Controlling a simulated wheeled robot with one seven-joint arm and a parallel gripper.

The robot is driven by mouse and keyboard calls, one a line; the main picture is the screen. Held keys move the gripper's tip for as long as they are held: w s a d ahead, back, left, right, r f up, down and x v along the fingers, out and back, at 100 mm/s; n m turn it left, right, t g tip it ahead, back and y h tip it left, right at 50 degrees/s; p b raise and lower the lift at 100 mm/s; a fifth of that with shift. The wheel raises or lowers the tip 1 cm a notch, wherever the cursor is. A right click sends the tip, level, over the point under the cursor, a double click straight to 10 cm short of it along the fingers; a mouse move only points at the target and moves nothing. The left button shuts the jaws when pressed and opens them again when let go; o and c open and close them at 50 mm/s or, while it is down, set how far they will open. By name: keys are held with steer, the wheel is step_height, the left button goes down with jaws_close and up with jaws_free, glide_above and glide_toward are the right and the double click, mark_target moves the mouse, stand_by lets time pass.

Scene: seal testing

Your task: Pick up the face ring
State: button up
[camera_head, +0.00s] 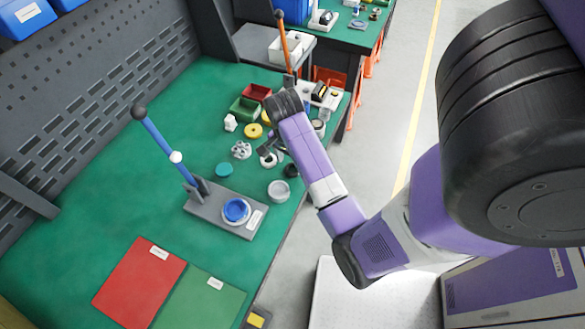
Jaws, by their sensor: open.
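A small pale ring-shaped part (268,160), which may be the face ring, lies on the green bench top; it is too small to be sure. My gripper (266,149) is open and appears just above or beside this part, partly covered by my wrist. I cannot tell whether the fingers touch it. A grey metal part (241,150) with several lobes lies to its left, and a teal disc (223,170) lies further left.
A lever press (200,207) with a blue ring-shaped seat (236,211) stands in front. A grey cup (278,190) and a dark round part (291,170) are close by. Yellow rings (254,131), a green bin (244,109) and a red bin (257,93) stand behind. Red (140,285) and green mats (200,300) lie nearer.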

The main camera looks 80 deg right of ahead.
steer(key=shift+d+f, duration=0.15)
steer(key=shift+f, duration=0.95)
steer(key=c, duration=1.1)
steer(key=shift+r, duration=0.1)
